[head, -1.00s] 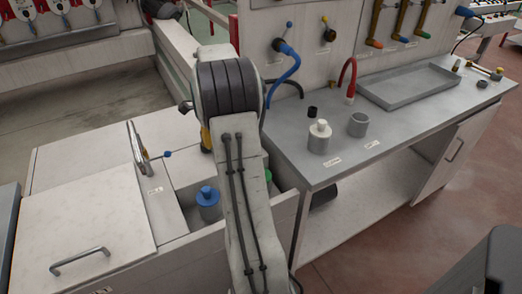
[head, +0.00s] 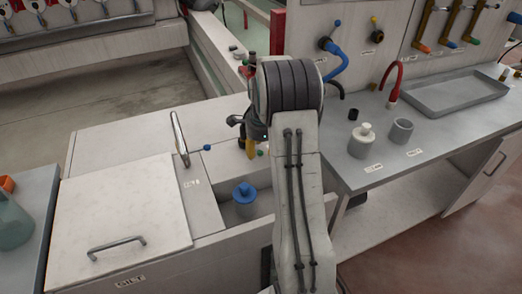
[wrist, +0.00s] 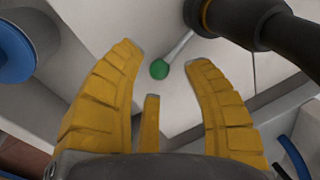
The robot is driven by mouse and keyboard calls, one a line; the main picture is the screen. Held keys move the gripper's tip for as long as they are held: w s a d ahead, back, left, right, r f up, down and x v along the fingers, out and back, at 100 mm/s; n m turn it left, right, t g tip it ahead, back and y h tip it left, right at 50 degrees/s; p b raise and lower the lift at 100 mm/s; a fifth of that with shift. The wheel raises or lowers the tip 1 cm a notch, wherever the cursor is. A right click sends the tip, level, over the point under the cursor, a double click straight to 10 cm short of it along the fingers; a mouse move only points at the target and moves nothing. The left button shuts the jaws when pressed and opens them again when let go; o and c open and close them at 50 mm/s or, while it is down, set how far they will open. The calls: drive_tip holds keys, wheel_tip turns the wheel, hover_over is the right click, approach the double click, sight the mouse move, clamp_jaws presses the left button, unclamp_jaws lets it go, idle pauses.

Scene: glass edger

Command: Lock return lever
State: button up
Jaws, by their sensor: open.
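My gripper (wrist: 164,60) is open and empty, its yellow fingers spread. A small green ball knob (wrist: 159,69) on a thin pale rod shows between the fingertips in the wrist view; I cannot tell whether it is touched. The rod runs up behind a dark cylinder with a yellow band (wrist: 240,18). In the head view, the green knob (head: 261,153) shows beside my gripper (head: 249,150), above the white cabinet. No return lever label is readable, so I cannot tell whether this is that lever.
A blue-capped container (head: 244,198) sits in the cabinet's open bay. A silver handle (head: 180,138) and a small blue knob (head: 207,148) stand to the left.

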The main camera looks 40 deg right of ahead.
drive_tip(key=shift+w+f, duration=0.15)
drive_tip(key=shift+f, duration=0.6)
clamp_jaws()
